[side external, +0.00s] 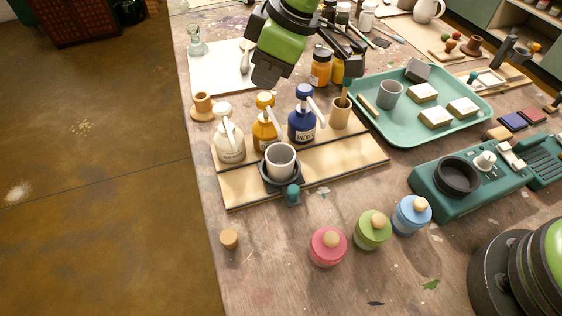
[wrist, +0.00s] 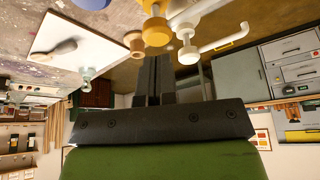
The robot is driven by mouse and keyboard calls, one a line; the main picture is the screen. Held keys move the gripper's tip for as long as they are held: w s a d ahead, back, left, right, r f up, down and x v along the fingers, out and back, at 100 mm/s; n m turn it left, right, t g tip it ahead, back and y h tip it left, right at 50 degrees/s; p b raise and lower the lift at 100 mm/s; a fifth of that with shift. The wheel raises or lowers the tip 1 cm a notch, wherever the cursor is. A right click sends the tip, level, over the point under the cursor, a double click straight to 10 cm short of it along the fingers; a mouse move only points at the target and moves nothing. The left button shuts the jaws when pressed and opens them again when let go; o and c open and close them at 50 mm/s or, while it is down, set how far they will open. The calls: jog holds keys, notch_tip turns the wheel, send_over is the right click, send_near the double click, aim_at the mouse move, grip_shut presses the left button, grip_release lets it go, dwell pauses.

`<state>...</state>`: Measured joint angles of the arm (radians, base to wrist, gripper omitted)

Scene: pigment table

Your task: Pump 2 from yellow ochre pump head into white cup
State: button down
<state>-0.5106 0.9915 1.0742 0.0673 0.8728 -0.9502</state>
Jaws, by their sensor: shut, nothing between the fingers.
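The yellow ochre pump bottle (side external: 264,134) stands upright between a white pump bottle (side external: 229,145) and a blue one (side external: 303,127). Its yellow pump head (side external: 265,101) is raised, with a pale spout pointing forward. The white cup (side external: 281,163) stands upright in a dark round holder (side external: 279,182) in front of the bottles. My gripper (side external: 267,76) hangs just above and behind the yellow pump head, apart from it in this view. In the wrist view my gripper (wrist: 153,60) is shut and empty, its tips near the yellow pump head (wrist: 156,31). The cup is out of the wrist view.
A green tray (side external: 386,133) with a grey cup and several blocks lies to the right. A brush pot (side external: 340,114) stands beside the blue bottle. Several lidded jars (side external: 372,232) stand in front. The table's left edge is close to the wooden board (side external: 236,188).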

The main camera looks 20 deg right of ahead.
aim_at(264, 96)
jog(key=shift+f, duration=1.55)
jog(key=shift+r, duration=1.55)
jog(key=shift+f, duration=0.15)
jog(key=shift+f, duration=1.4)
jog(key=shift+r, duration=1.55)
